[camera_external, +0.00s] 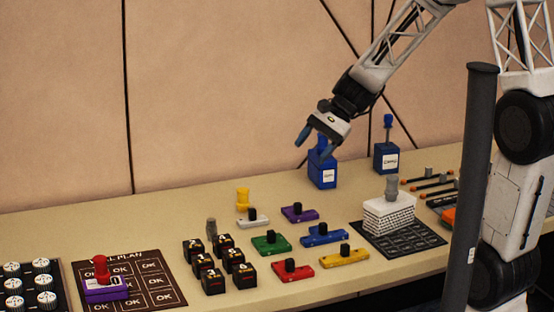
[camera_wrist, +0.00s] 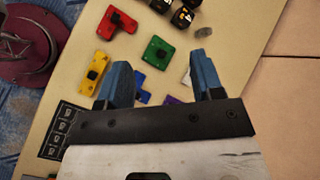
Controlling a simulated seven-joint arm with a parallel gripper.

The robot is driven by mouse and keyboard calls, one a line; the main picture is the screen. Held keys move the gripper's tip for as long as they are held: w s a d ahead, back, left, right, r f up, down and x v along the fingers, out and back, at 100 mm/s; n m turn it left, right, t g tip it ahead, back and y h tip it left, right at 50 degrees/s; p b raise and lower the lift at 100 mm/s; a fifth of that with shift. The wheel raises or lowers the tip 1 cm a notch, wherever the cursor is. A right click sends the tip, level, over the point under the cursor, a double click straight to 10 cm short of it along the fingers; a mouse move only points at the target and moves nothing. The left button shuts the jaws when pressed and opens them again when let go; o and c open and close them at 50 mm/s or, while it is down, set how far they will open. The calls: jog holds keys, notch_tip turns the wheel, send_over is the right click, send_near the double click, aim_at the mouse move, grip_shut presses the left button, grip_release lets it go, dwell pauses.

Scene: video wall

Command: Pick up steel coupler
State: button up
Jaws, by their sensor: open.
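A small grey metal-looking cylinder (camera_external: 211,228) stands on the table just behind the black numbered cubes; it looks like the steel coupler, though no label is readable. In the wrist view a grey rounded piece (camera_wrist: 182,42) beside the black cubes appears to be the same thing. My gripper (camera_external: 314,146) is open, with blue fingers apart. It is above the table's back part, in front of and partly over a blue box (camera_external: 322,172), well right of and higher than the grey cylinder. In the wrist view my gripper (camera_wrist: 160,62) shows nothing held between its fingers.
Black cubes (camera_external: 213,281), a yellow spool (camera_external: 243,198) and coloured plates with black knobs, such as the green one (camera_external: 270,244), surround the grey cylinder. A white block (camera_external: 388,215) stands at right. Another blue box (camera_external: 386,158) is near the wall. A dark post (camera_external: 472,190) rises in front.

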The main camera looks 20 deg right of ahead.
jog(key=w+a+f+m+y, duration=0.3)
jog(key=w+a+f+m, duration=0.2)
jog(key=w+a+f, duration=0.45)
jog(key=m+t+y, duration=0.2)
jog(key=m, duration=0.4)
send_near(212, 230)
jog(key=a, duration=0.1)
jog(key=w+a, duration=0.1)
jog(key=a, duration=0.1)
jog(key=shift+w+a+r, duration=0.1)
jog(key=shift+a+r, duration=0.05)
jog(key=shift+a, duration=0.1)
jog(key=shift+x, duration=1.25)
jog(key=shift+w+a, duration=0.1)
jog(key=shift+a, duration=0.05)
jog(key=shift+w+x, duration=0.2)
jog(key=shift+x, duration=2.3)
